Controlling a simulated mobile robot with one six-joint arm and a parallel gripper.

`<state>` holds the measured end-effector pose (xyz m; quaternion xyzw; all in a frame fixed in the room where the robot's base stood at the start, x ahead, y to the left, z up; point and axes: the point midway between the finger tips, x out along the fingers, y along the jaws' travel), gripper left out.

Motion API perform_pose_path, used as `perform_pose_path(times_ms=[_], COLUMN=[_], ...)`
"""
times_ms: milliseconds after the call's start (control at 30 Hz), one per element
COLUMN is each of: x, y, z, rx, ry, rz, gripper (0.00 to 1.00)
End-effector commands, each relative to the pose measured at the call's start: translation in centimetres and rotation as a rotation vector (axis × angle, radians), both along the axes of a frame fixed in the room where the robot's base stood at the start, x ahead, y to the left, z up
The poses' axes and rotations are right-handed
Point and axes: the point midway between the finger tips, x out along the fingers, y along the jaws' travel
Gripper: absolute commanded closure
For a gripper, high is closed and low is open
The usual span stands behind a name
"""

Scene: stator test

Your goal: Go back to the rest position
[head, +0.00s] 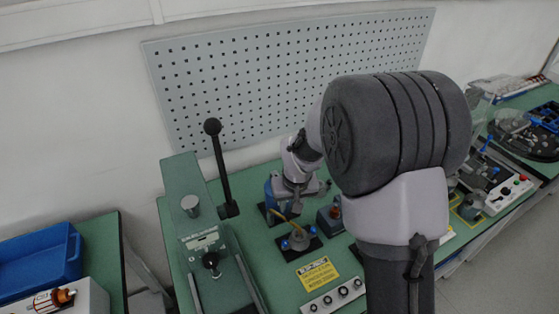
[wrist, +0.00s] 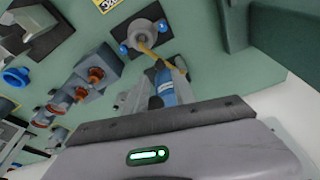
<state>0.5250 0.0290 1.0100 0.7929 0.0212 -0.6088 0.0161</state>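My gripper (head: 294,203) hangs over the green bench. In the wrist view its fingers (wrist: 155,82) show above the grey housing, with a blue and grey part (wrist: 163,90) in line between them. I cannot tell whether the fingers grip this part or it stands behind them. A round grey fixture (head: 299,240) with blue knobs sits on a dark plate just in front of the gripper. It also shows in the wrist view (wrist: 144,34). A thin yellow piece (wrist: 150,54) runs from the fixture towards the fingers.
A press with a black lever (head: 222,165) stands at left. A grey block with an orange knob (head: 333,217) and a switch panel (head: 333,297) are near the gripper. A perforated board (head: 240,85) is on the wall behind. A blue bin (head: 40,262) is at far left.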

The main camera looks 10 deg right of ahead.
Motion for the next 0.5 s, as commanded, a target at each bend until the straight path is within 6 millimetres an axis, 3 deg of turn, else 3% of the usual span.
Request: perform_pose_path(times_ms=[133,233,300,400,500], x=[-0.7,-3.7,-7.5,-14.0,-20.0], y=[-0.1,-0.3,-0.4,-0.3,0.1], z=[1.7,6.1,9.7,13.1,14.3], rx=[0.011,0.046,0.087,0.157,0.228], ry=[-0.016,-0.055,-0.088,-0.134,-0.172], rz=[-0.022,-0.085,-0.15,-0.239,-0.309], gripper=[0.68,0.68,0.68,0.68,0.68])
